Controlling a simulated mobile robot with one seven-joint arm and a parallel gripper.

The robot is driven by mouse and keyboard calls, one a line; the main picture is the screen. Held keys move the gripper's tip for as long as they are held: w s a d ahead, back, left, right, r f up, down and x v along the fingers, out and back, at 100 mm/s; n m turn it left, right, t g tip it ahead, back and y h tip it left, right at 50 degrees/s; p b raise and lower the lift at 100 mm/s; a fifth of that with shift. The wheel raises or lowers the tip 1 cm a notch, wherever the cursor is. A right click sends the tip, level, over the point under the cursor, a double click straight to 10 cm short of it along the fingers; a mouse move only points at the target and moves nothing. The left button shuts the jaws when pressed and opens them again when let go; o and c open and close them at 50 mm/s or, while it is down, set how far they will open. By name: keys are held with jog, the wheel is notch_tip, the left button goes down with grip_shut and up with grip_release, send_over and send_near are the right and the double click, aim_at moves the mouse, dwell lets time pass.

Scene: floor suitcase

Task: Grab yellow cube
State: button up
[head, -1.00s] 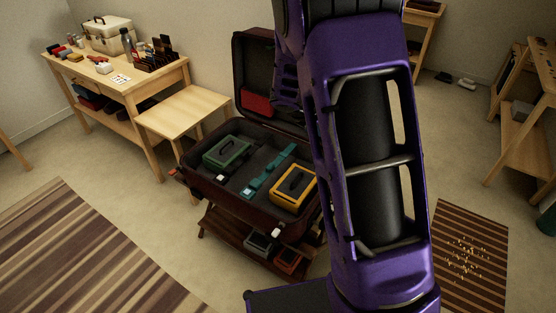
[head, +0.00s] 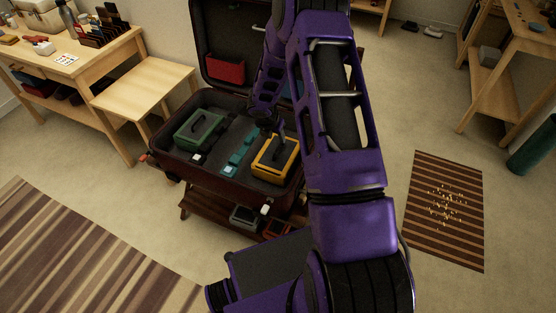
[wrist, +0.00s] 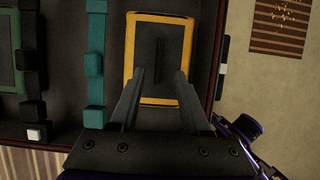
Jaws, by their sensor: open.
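The yellow cube (head: 272,168) is a box with yellow sides, a dark top and a dark handle. It sits in the right part of the open suitcase (head: 215,184). In the wrist view the yellow cube (wrist: 189,62) appears as a yellow frame around a dark top, with the handle a thin dark bar in its middle. My gripper (wrist: 160,78) is open and empty, its two fingers pointing at the near part of the cube's top. In the head view my gripper (head: 274,128) is just above the cube; the exact gap is unclear.
A green box (head: 199,130) lies left in the suitcase, with a teal bar (head: 240,150) between. The raised lid (head: 215,35) stands behind, holding a red pouch (head: 225,67). A wooden stool (head: 145,90) and a desk (head: 70,60) stand to the left.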

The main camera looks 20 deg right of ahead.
aim_at(278, 147)
jog(key=shift+x, duration=1)
jog(key=shift+a+b+x, duration=0.2)
jog(key=shift+b+x, duration=0.05)
jog(key=shift+x, duration=1.1)
jog(key=shift+a+b+x, duration=0.2)
jog(key=shift+b+x, duration=0.05)
jog(key=shift+x, duration=1.1)
jog(key=shift+s+f, duration=0.15)
jog(key=shift+f, duration=0.05)
grip_shut()
jog(key=shift+r, duration=0.1)
